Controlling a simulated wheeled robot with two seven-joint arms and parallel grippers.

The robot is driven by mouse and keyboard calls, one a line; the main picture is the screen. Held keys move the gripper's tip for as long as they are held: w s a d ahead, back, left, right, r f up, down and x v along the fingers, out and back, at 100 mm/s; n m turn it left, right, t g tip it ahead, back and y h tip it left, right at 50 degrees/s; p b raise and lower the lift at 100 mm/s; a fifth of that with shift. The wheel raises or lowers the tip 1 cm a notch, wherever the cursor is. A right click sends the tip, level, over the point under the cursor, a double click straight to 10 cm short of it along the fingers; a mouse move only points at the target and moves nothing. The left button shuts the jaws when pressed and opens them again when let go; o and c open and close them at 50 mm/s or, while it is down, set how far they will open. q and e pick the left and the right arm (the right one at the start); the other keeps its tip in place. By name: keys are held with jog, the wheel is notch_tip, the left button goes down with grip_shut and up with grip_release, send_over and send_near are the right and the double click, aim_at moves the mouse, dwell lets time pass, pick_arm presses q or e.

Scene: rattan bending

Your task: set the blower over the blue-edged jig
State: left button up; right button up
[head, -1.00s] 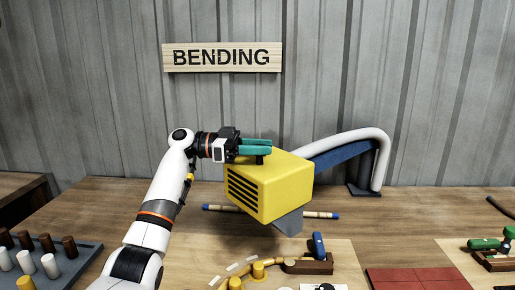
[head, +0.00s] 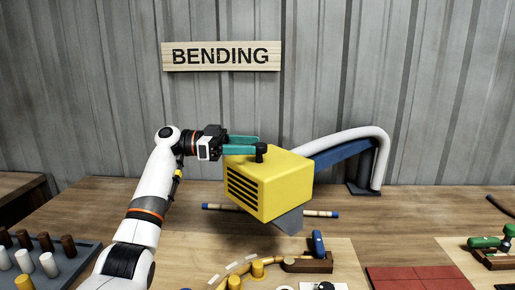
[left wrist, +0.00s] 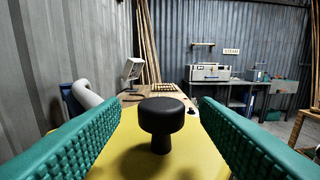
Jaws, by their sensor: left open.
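The blower is a yellow box (head: 275,188) with a slotted black vent and a black knob (head: 261,150) on top, hung on a blue arm (head: 345,155). It is above the table, over the back part of a board. My left gripper (head: 250,144) is at the blower's top, its teal fingers open. In the left wrist view the knob (left wrist: 160,115) stands between the spread fingers with a gap on each side. A jig board (head: 345,262) with yellow pegs and a blue-handled clamp (head: 318,244) lies in front of and below the blower. I cannot make out its edge colour.
Red tiles (head: 415,278) and a green-handled clamp (head: 485,242) are at right. A white hose (head: 350,135) arches behind.

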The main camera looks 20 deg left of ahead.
pick_arm(q)
jog(key=b+v, duration=0.1)
jog(key=v, duration=0.7)
jog(key=shift+a, duration=0.3)
jog(key=shift+r, duration=0.15)
